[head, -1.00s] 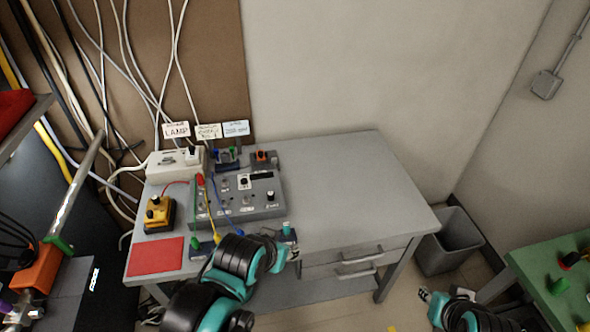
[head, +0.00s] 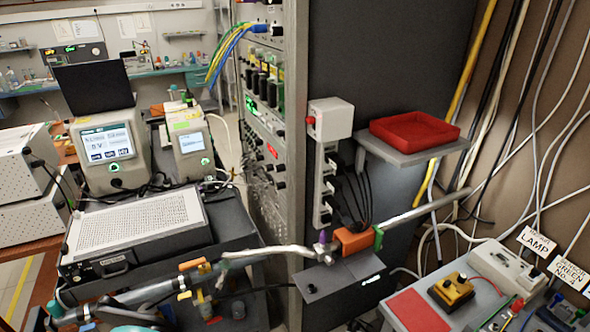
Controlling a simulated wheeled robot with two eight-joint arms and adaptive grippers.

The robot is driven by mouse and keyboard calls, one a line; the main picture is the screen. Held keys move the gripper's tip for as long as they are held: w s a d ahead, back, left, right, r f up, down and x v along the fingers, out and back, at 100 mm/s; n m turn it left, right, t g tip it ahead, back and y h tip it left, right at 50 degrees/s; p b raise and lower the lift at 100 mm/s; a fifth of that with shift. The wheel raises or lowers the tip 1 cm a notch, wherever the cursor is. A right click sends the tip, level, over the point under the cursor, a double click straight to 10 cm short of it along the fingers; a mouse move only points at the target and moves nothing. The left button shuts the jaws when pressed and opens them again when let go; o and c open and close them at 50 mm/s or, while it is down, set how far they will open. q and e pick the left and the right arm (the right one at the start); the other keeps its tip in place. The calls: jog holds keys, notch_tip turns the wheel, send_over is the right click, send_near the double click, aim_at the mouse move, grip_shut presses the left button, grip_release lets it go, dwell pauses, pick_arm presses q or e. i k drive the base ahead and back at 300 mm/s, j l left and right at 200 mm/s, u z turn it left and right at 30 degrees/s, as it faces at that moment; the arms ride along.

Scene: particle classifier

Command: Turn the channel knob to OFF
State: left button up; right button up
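No knob with a readable channel or OFF marking shows in the head view. A beige instrument (head: 100,143) with a lit screen reading volts stands at the left, with a dark round part (head: 117,183) below its screen. A smaller beige unit with a lit screen (head: 191,141) stands beside it. The tall rack (head: 268,110) in the middle carries several small black knobs, too small to read. My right gripper is out of view.
A perforated white-topped box (head: 135,226) lies before the screens. A metal pipe (head: 400,217) with an orange clamp (head: 355,240) crosses the middle. A red tray (head: 413,130) sits on a shelf. The grey bench at bottom right holds a yellow box (head: 452,290) and a red mat (head: 417,312).

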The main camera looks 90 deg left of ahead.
aim_at(269, 167)
jog(key=u, duration=3.35)
